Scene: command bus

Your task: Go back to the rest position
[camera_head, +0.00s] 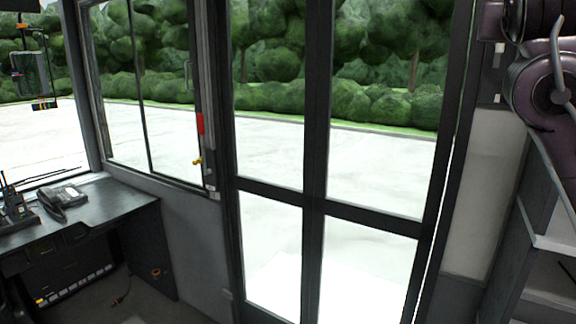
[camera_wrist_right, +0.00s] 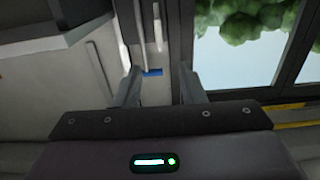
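My right gripper (camera_wrist_right: 159,78) shows in the right wrist view with its two fingers apart and nothing between them. Behind the gap is a pale upright post or frame with a small blue mark (camera_wrist_right: 153,72); I cannot tell how far off it is. Neither gripper shows in the head view. A dark purple part at its upper right looks like a link of my right arm. My left arm and left gripper are not seen in either view.
In the head view, a glazed folding door (camera_head: 314,200) with dark frames stands ahead. A desk (camera_head: 100,212) with a telephone (camera_head: 66,196) and radio handsets (camera_head: 14,208) is at left. Grey shelves (camera_head: 552,280) are at lower right. A side window (camera_head: 150,90) is left of the door.

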